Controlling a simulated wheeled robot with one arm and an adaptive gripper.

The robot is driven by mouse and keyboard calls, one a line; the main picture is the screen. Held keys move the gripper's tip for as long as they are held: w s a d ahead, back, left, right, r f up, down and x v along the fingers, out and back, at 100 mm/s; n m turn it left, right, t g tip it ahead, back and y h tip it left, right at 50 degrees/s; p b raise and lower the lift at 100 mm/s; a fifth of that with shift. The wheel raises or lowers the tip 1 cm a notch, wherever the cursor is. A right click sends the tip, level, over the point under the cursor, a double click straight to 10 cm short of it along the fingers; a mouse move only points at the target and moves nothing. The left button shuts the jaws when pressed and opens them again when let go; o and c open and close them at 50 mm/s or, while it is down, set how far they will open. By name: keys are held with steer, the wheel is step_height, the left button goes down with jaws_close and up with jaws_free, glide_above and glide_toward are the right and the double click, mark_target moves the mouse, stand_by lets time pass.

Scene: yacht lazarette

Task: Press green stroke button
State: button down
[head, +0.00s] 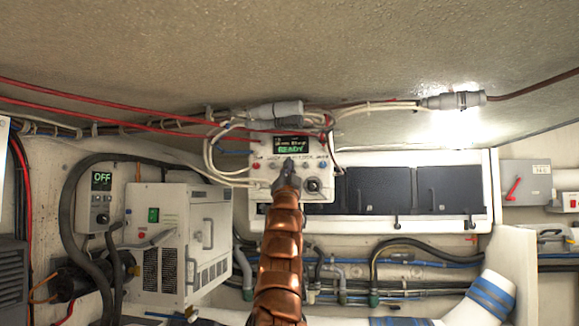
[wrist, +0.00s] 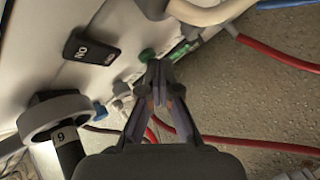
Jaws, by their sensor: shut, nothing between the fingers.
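A white control panel (head: 262,186) on the far wall has a dark screen (head: 291,145) with green text reading READY. Small knobs and buttons sit in a row below the screen. My gripper (head: 290,163) is in front of this row, shut and empty, and hides part of it. In the wrist view a green button (wrist: 147,55) stands on the white panel face, right by the tips of my shut gripper (wrist: 158,66). I cannot tell whether the tips touch it. In the head view I cannot make out the green button behind my gripper.
Red cables (wrist: 280,54) and a pale cable (wrist: 205,12) run close by. A white generator-like box (head: 170,250) stands lower left.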

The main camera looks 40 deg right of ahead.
steer(key=shift+w+d, duration=0.1)
steer(key=shift+d, duration=0.05)
stand_by(0.5)
steer(key=shift+f, duration=0.1)
steer(key=shift+s+a+b, duration=0.25)
steer(key=shift+a+b, duration=0.15)
steer(key=shift+b, duration=0.2)
steer(key=shift+s+a, duration=0.2)
steer(key=shift+a, duration=0.05)
steer(key=shift+b, duration=0.4)
steer(key=s+a+b, duration=0.1)
steer(key=a+b, duration=0.1)
steer(key=s+a+b, duration=0.1)
steer(key=a+b, duration=0.1)
steer(key=shift+s+b, duration=0.35)
steer(key=shift+s, duration=0.05)
stand_by(0.4)
